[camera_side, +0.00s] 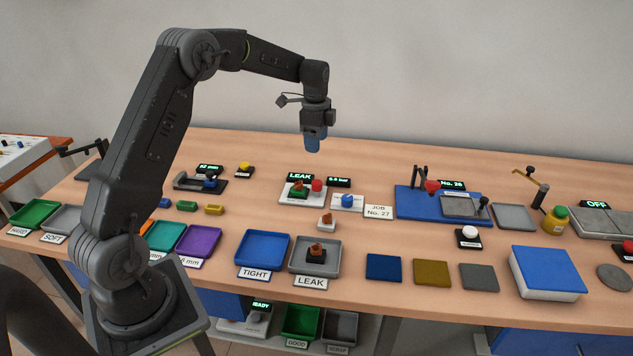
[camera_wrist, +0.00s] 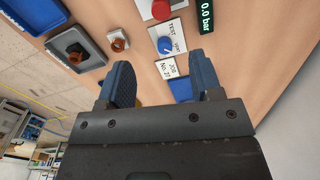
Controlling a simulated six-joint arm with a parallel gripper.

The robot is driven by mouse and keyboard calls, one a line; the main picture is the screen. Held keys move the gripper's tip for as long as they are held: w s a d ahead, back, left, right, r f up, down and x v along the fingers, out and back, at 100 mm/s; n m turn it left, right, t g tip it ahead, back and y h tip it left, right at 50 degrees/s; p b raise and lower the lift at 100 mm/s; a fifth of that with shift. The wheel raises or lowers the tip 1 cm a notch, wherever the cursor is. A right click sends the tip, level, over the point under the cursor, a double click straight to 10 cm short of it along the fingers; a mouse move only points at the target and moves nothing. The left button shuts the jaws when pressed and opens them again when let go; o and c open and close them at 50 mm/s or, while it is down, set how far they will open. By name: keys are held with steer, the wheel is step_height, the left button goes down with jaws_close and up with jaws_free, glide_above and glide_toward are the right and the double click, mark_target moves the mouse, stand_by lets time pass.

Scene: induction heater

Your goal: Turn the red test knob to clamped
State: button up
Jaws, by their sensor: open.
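A round red knob or button (camera_side: 317,184) stands on the white leak-test unit (camera_side: 296,199) at the middle of the bench. It is partly cut off at the top of the wrist view (camera_wrist: 160,9). A blue knob (camera_side: 347,200) sits on a white plate just right of it; in the wrist view, this blue knob (camera_wrist: 164,45) is beside the word TEST. I cannot read a "clamped" mark.
The LEAK display (camera_side: 300,176) and a 0.0 bar display (camera_side: 339,182) stand by the test unit. A JOB No. 27 card (camera_side: 378,212) lies to the right. Another red knob (camera_side: 432,187) is on a blue fixture (camera_side: 415,209). Trays line the front; air around my gripper is clear.

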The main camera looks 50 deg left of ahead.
mark_target(316, 182)
steer(key=f, duration=1.4)
steer(key=shift+w+a, duration=0.2)
steer(key=shift+c, duration=0.4)
steer(key=c, duration=0.8)
steer(key=shift+c, duration=0.2)
